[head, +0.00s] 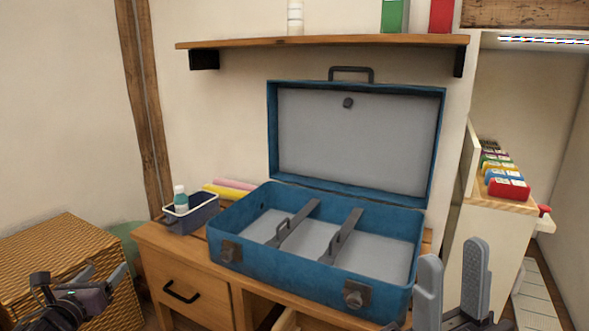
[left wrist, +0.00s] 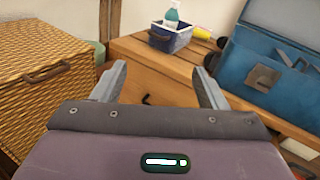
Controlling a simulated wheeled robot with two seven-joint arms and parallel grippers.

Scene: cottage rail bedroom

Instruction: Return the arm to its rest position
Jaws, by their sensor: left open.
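My left gripper (head: 103,272) is at the lower left of the head view, in front of the wicker chest. In the left wrist view (left wrist: 158,72) its two fingers stand apart with nothing between them. My right gripper (head: 453,255) shows at the lower right of the head view, close to the front right corner of the blue case. Its two grey fingers stand apart and I see nothing held between them.
An open blue case (head: 262,262) with grey dividers sits on the wooden desk (head: 180,262). A small blue bin (head: 203,215) holding a bottle (head: 181,198) stands left of it. A wicker chest (head: 60,240) is at the left. A shelf (head: 320,41) hangs above.

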